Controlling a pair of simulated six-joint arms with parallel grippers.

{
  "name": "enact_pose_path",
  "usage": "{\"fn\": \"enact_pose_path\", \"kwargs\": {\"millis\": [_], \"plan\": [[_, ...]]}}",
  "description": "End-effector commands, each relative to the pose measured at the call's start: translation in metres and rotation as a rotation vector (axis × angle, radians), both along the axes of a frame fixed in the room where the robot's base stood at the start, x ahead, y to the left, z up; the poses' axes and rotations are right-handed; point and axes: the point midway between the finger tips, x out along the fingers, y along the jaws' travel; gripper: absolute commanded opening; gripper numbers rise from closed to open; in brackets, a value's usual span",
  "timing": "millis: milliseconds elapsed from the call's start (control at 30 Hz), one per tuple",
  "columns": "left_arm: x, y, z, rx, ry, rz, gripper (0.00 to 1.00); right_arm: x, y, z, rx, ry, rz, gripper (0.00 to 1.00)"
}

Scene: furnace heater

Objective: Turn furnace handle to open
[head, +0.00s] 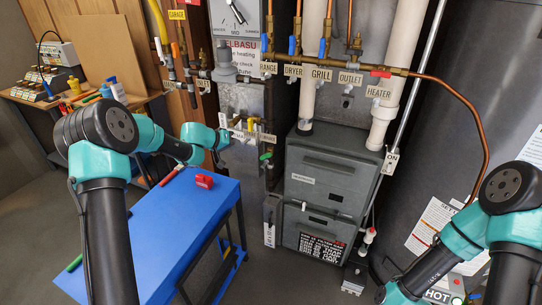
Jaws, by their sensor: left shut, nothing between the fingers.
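The grey furnace unit (325,180) stands upright at the centre back, with front panels and a dark label low on it. A copper pipe above it carries several valves with blue handles and a red valve handle (380,73) beside the HEATER tag. I cannot tell which handle is the furnace handle. My left gripper (221,160) is beyond the far end of the blue table, left of the furnace and apart from it; it is small here, shut and empty. My right arm enters at the lower right; its gripper is outside the picture.
A wooden bench (70,98) with bottles is at the back left. Floor shows at front centre.

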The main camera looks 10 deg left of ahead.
Motion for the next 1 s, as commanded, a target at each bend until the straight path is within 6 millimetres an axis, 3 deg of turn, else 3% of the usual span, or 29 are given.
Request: {"fn": "enact_pose_path", "kwargs": {"millis": [33,133,467,667,1000], "plan": [[-0.001,0.012,0.002,0.021,0.009,0.018,0.0,0.0,0.0,0.0,0.0,0.0,0.0,0.43],[-0.003,0.023,0.003,0.045,0.022,0.035,0.0,0.0,0.0,0.0,0.0,0.0,0.001,0.43],[-0.003,0.023,0.003,0.048,0.024,0.036,0.0,0.0,0.0,0.0,0.0,0.0,0.001,0.43],[0.003,0.018,-0.003,0.048,0.025,0.035,0.0,0.0,0.0,0.0,0.0,0.0,0.0,0.43],[0.035,-0.008,-0.032,0.047,0.026,0.033,0.0,0.0,0.0,0.0,0.0,0.0,0.0,0.43]]}}
